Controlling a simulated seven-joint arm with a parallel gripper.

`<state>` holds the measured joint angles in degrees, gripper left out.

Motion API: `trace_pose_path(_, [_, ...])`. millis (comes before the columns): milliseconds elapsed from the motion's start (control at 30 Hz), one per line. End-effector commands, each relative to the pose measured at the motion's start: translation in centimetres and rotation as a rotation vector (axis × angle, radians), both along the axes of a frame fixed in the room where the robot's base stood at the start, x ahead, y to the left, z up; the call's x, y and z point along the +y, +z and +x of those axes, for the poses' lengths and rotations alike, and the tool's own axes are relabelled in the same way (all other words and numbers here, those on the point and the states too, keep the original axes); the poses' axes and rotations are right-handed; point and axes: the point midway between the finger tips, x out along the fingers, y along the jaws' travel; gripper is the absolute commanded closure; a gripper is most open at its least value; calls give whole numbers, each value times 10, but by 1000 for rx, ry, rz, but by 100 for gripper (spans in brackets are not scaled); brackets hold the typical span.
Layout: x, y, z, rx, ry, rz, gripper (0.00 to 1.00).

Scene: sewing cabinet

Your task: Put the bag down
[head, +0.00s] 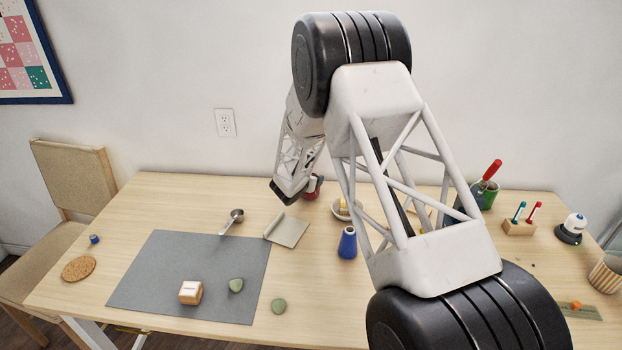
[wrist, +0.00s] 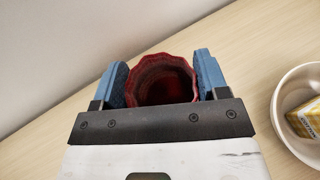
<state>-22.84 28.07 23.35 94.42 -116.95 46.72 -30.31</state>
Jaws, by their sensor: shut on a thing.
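The bag is the dark red, open-topped thing with a wavy rim (wrist: 163,92) in the wrist view. My gripper (wrist: 162,78) is shut on it, with one blue finger pad on each side. In the head view only a small red part of the bag (head: 314,184) shows beside the end of my arm, close to the back of the table (head: 180,205). The rest is hidden by my gripper and arm. I cannot tell whether its underside touches the table.
A white bowl (wrist: 281,120) with a yellow packet (wrist: 305,118) stands right of my gripper. A dark blue vase (head: 347,243) stands in front. A folded grey-green piece (head: 288,231) and a metal scoop (head: 234,219) lie to the left. The table's back left is clear.

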Motion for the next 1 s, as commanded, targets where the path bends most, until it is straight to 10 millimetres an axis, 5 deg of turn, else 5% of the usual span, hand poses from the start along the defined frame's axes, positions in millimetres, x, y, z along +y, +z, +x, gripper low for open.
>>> trace_pose_path(33, [0, -1, 0, 0, 0, 0, 56])
trace_pose_path(67, [0, -2, 0, 0, 0, 0, 31])
trace_pose_path(233, [0, -1, 0, 0, 0, 0, 6])
trace_pose_path(667, [0, 1, -1, 0, 0, 0, 6])
trace_pose_path(1000, [10, 12, -23, -1, 1, 0, 6])
